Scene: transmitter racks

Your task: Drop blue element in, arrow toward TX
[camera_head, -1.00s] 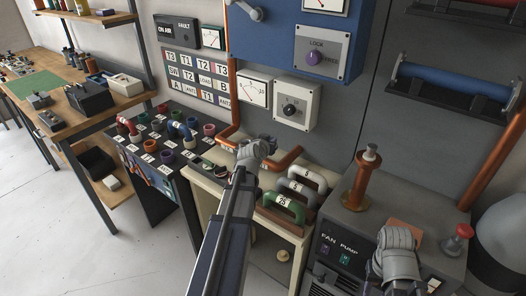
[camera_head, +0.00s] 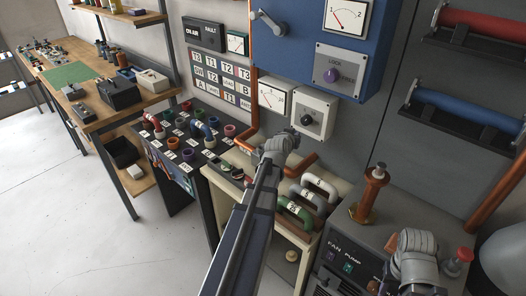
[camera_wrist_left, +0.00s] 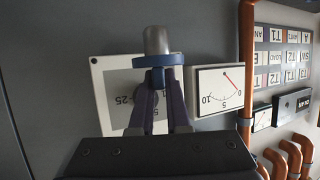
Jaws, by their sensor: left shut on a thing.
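My left gripper (camera_head: 296,135) is in front of the white box with a dark round face (camera_head: 306,120) on the back panel. In the left wrist view the fingers (camera_wrist_left: 158,78) are shut on a small element with a blue rim (camera_wrist_left: 158,60) and a grey metal cylinder (camera_wrist_left: 158,40) pointing up in the picture. Behind it, the white box (camera_wrist_left: 108,82) shows a dark round face marked 25, partly covered by the fingers. No arrow on the element is legible. My right wrist (camera_head: 415,245) is low at the right; its fingers cannot be made out.
A white meter (camera_head: 272,97) adjoins the box on the left. Copper pipe (camera_head: 252,105) runs beside it. Below are coloured U-shaped links (camera_head: 318,186) and a patch table (camera_head: 190,142). A copper post (camera_head: 370,195) stands on the fan-and-pump cabinet (camera_head: 345,235). Red and blue tubes hang upper right.

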